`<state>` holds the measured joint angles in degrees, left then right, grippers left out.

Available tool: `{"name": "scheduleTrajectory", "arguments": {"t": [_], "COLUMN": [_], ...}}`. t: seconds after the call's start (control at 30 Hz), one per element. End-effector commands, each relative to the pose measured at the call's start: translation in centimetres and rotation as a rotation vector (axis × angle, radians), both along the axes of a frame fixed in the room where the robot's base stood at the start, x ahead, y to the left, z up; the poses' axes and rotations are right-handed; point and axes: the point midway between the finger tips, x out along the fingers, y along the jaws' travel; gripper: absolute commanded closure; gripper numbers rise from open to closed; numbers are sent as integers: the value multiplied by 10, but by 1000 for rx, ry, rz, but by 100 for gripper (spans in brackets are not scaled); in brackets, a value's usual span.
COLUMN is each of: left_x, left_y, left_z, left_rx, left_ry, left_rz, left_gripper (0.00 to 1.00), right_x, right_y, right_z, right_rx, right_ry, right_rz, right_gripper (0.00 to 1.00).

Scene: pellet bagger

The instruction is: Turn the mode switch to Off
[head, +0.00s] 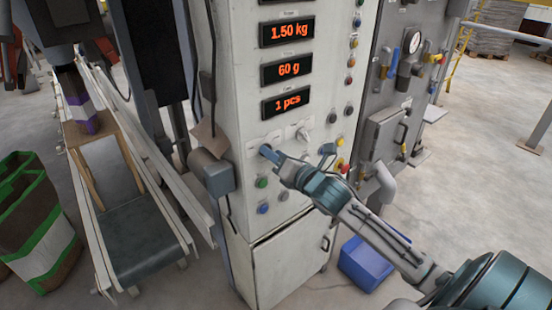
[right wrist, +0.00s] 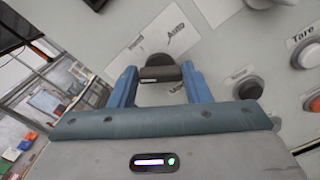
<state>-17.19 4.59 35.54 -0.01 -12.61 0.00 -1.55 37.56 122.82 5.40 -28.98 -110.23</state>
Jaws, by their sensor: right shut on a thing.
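The mode switch (right wrist: 160,73) is a dark knob on a white label plate with the word Auto above and to its right in the right wrist view. My right gripper (right wrist: 160,84) has its two blue fingers on either side of the knob and is shut on it. In the head view, my right gripper (head: 269,153) reaches the front of the grey control cabinet (head: 237,110), and its fingers mostly hide the switch. The rest of the plate's lettering is too blurred to read surely. My left gripper is not in view.
A second knob (head: 303,134) sits right of the switch. A green button (head: 261,183) and a blue button (head: 263,208) lie below. A grey box (head: 212,172) juts out at the cabinet's left edge. A conveyor (head: 145,240) stands left; a blue bin (head: 366,262) is on the floor.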

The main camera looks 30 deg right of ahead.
Motion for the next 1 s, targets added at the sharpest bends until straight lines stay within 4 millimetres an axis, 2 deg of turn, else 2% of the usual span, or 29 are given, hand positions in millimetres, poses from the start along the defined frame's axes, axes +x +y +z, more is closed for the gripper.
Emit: {"name": "scheduleTrajectory", "arguments": {"t": [0.3,0.83,0.87,0.93,0.97,1.0], "left_x": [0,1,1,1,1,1], "left_y": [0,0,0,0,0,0], "left_z": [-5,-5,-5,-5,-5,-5], "left_rx": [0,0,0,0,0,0], "left_ry": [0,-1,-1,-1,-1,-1], "left_rz": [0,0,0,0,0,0], "left_gripper": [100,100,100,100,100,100], "right_x": [0,0,0,0,0,0], "right_y": [0,1,1,1,1,1], "right_z": [0,1,1,1,1,1], "right_rx": [-116,-139,-139,-138,-138,-138], "right_ry": [-9,-12,-12,-12,-12,-12], "right_rz": [0,-1,-1,-1,-1,-1], "right_gripper": [79,79,52,39,35,35]}}
